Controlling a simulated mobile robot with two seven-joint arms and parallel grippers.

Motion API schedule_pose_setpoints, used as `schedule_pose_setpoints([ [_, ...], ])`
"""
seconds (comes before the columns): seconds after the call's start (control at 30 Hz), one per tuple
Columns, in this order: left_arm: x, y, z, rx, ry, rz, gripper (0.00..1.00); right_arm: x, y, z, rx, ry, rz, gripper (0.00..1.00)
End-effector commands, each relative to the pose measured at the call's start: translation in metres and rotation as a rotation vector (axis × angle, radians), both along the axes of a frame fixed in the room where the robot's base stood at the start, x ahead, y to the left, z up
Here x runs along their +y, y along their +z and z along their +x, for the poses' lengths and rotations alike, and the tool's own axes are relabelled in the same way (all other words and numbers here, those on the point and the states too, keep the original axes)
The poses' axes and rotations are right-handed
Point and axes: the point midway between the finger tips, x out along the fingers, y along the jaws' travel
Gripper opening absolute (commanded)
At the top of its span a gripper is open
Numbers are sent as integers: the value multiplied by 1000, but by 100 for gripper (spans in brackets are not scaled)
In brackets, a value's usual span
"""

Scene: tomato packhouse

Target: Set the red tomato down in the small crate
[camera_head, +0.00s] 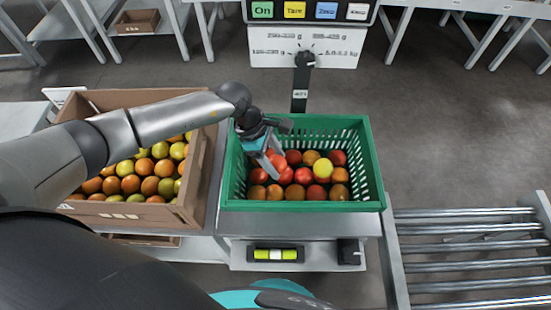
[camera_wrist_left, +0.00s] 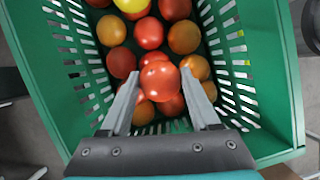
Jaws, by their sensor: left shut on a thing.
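The small crate (camera_head: 372,165) is green, with slotted walls, and stands on the scale in the head view. It holds several red and orange tomatoes and one yellow tomato (camera_head: 322,168). My left gripper (camera_head: 272,168) reaches down into the left part of the crate. In the left wrist view its fingers (camera_wrist_left: 164,98) are shut on a red tomato (camera_wrist_left: 160,78). Other tomatoes lie directly beneath and around it; I cannot tell whether it touches them. The crate's green wall (camera_wrist_left: 272,75) also shows there. My right gripper is not in view.
A brown carton (camera_head: 196,180) of green and orange tomatoes stands left of the crate, under my left arm. The scale's display (camera_head: 308,12) and post (camera_head: 301,85) rise behind the crate. A roller conveyor (camera_head: 470,258) lies at the right.

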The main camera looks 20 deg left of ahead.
Motion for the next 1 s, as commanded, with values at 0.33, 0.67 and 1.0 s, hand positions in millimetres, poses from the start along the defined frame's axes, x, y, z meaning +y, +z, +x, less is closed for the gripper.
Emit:
schedule_pose_setpoints([
  [0.33,0,-1,0,-1,0,0,36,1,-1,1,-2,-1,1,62],
  [0.67,0,-1,0,0,0,0,98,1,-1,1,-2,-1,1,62],
  [1.0,0,-1,0,0,0,0,78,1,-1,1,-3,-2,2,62],
])
